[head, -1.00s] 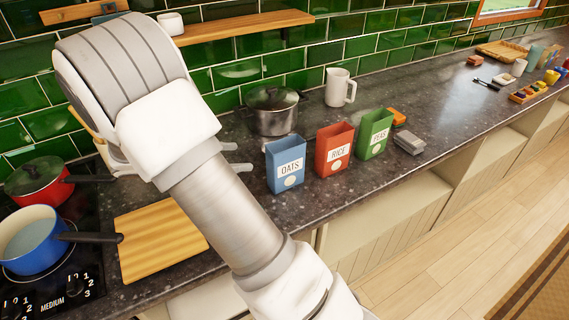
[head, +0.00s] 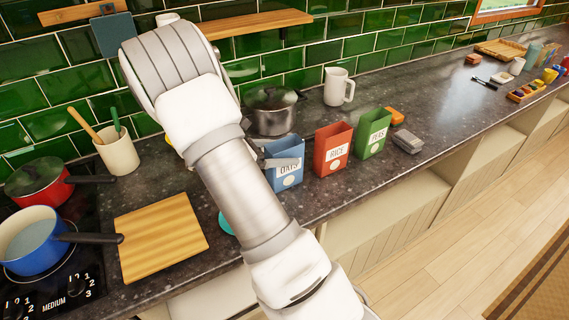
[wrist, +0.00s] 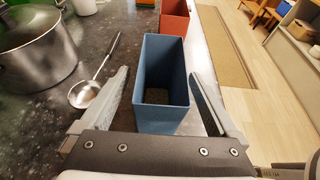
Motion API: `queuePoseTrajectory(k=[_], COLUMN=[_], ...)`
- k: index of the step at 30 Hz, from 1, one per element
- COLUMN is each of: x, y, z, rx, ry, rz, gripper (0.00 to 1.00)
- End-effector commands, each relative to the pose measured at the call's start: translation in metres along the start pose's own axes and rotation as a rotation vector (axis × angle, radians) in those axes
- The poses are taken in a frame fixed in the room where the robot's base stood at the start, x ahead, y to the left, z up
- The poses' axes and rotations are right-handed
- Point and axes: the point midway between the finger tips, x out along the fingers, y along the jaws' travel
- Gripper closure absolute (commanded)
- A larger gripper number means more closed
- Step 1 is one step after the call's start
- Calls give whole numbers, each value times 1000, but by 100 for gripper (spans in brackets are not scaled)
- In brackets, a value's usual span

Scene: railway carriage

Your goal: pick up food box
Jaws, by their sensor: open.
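Three open-topped food boxes stand in a row on the dark counter: a blue one marked OATS (head: 288,177), a red one marked RICE (head: 333,150) and a green one marked PEAS (head: 372,134). My gripper (wrist: 159,78) is open in the wrist view, with one finger on each side of the blue box (wrist: 161,115). Whether the fingers touch its walls I cannot tell. In the head view my arm hides most of the gripper; a grey finger shows at the blue box's upper left. The red box (wrist: 174,18) is just beyond the blue one in the wrist view.
A steel pot (wrist: 35,45) and a ladle (wrist: 97,80) lie left of the blue box. A white pitcher (head: 338,87) stands behind the boxes and a grey case (head: 407,141) right of them. A cutting board (head: 160,238) and hob pans are at left. The counter's front edge is close.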

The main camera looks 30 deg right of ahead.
Motion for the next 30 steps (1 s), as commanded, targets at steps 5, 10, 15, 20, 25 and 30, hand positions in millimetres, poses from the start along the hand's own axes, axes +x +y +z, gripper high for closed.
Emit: queuePoseTrajectory(k=[5,10,15,20,25,30], x=[13,12,12,12,12,12], y=[0,0,0,0,0,0], z=[-1,-1,-1,-1,-1,0], rx=[-1,-1,-1,0,0,0], ry=[1,1,0,1,0,0], rz=[1,1,1,1,1,1], gripper=[5,10,41,70,100,100])
